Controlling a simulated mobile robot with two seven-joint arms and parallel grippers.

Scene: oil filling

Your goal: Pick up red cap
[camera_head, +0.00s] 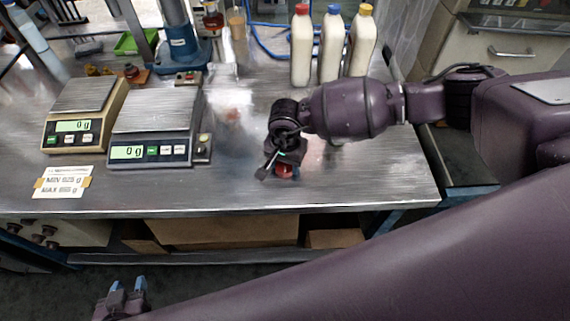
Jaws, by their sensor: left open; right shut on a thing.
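The red cap (284,171) shows at the tip of my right gripper (283,168), low over the front part of the metal table. My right gripper points down and is shut on the cap, which its fingers partly hide. I cannot tell whether the cap touches the table. My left gripper (127,284) is open and empty at the lower left, in front of the table and below its top.
Two scales (152,127) (84,114) reading 0 g and a paper label (63,182) are at the left. Three white bottles with red (301,50), blue (331,50) and yellow (361,45) tops stand at the back. The front table strip (200,190) is clear.

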